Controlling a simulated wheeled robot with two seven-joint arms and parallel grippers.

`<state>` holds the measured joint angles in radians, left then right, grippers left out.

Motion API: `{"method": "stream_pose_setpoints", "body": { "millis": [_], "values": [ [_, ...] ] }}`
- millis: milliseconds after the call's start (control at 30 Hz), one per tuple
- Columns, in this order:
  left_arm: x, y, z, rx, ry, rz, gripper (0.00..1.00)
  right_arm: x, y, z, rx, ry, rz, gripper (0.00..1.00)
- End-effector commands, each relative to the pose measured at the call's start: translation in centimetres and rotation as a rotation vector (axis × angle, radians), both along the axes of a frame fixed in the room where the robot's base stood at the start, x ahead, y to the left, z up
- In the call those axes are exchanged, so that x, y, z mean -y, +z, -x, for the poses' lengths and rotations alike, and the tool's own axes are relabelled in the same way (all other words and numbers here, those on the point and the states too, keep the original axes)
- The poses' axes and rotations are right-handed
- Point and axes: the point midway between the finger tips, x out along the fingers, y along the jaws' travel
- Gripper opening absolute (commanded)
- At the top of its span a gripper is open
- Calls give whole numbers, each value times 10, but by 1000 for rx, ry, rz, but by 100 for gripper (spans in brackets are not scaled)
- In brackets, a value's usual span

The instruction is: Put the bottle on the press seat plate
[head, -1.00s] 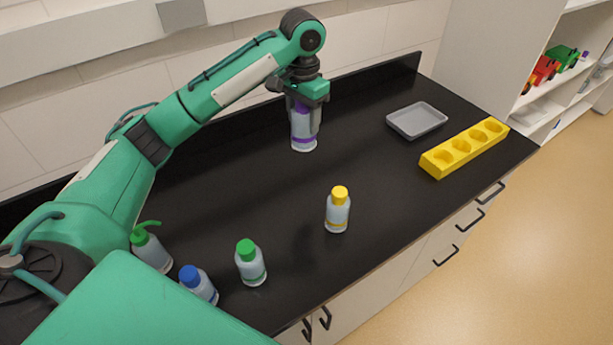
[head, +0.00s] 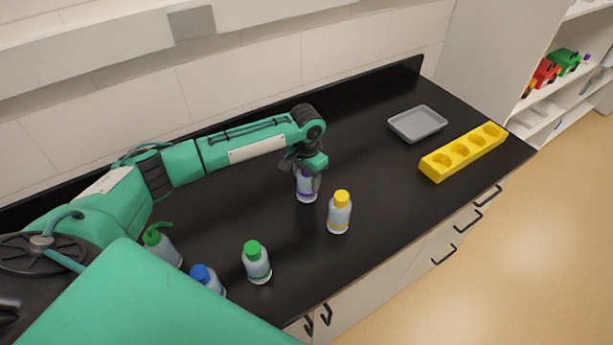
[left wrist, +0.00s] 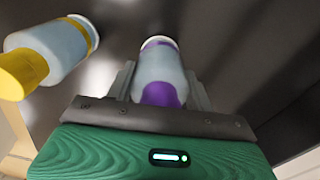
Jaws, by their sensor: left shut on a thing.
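My left gripper (head: 308,168) is shut on a clear bottle with a purple cap and band (head: 307,191), which hangs upright under it. I cannot tell whether its base touches the black counter. In the left wrist view, this purple bottle (left wrist: 160,66) sits between the two fingers of the gripper (left wrist: 160,87). A yellow-capped bottle (head: 339,214) stands just to the right and nearer the counter's front edge. I cannot make out a press seat plate in these views. My right gripper is not in view.
A green-capped bottle (head: 257,264), a blue-capped bottle (head: 207,280) and a green pump bottle (head: 162,245) stand at the near left. A grey tray (head: 417,124) and a yellow block with round holes (head: 440,174) lie at the right. The middle right of the counter is clear.

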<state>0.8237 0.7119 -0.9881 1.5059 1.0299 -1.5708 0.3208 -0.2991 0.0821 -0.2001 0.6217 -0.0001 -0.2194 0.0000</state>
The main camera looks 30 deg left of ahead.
Motion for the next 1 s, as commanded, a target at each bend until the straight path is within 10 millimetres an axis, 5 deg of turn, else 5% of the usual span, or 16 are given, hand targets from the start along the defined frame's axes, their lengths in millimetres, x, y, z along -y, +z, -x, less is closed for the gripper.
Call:
{"method": "stream_pose_setpoints", "body": {
  "millis": [433, 467, 567, 1000],
  "values": [
    [0, -11, 0, 1, -1, 0, 24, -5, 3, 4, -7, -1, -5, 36],
    [0, -12, 0, 0, -1, 0, 55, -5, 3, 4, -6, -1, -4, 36],
    [0, -12, 0, 0, -1, -1, 75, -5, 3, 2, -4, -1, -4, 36],
    [0, 0, -1, 4, -1, 1, 75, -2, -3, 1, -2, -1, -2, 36]
  ]
}}
